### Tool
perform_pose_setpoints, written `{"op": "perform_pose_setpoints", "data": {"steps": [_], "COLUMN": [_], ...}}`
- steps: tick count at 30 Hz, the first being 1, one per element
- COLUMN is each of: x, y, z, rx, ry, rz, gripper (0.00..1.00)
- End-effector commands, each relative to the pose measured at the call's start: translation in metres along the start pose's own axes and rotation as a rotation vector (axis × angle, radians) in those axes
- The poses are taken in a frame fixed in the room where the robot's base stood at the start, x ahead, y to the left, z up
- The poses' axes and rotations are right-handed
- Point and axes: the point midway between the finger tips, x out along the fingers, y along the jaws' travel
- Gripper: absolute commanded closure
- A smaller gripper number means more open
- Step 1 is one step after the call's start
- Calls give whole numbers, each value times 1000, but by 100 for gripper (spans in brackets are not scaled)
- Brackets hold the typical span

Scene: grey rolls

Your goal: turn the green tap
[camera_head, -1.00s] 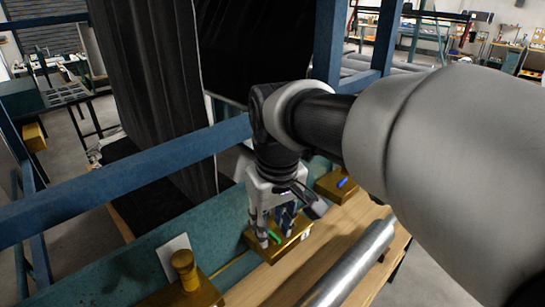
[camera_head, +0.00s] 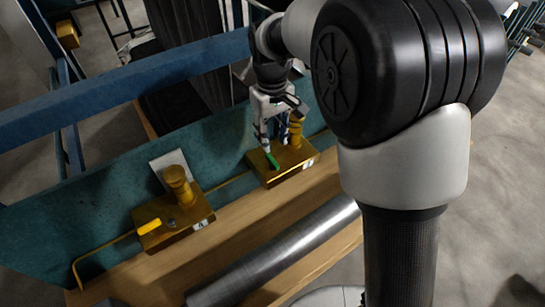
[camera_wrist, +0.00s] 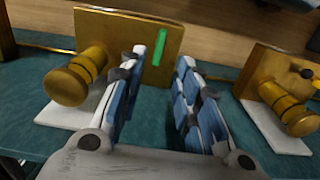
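The green tap handle (camera_head: 272,160) is a short bar on a brass block (camera_head: 288,172) fixed along the wooden bench. My gripper (camera_head: 279,144) points down at this block from above. In the wrist view my gripper's fingers (camera_wrist: 171,58) are apart, with the green handle between their tips and nearer the left finger. I cannot tell whether that finger touches it. A brass knob (camera_wrist: 72,80) stands on the same block, left of the fingers.
A second brass block (camera_head: 160,232) with a knob (camera_head: 178,180) and a yellow handle (camera_head: 149,227) stands to the left. A thin brass pipe (camera_head: 105,248) runs along the blocks. A thick metal tube (camera_head: 285,250) lies in front. A blue beam (camera_head: 130,80) crosses behind.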

Motion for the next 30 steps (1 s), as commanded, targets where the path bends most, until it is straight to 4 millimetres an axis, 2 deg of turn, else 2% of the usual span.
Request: {"op": "perform_pose_setpoints", "data": {"steps": [1,6,12,18,25,30], "x": [15,50,78,88,88,88], "y": [0,0,0,0,0,0], "z": [1,1,0,0,0,0], "rx": [0,1,1,1,1,1], "ry": [-4,-4,-1,0,0,1], "rz": [-1,-1,0,0,0,0], "gripper": [69,69,69,69,69,79]}}
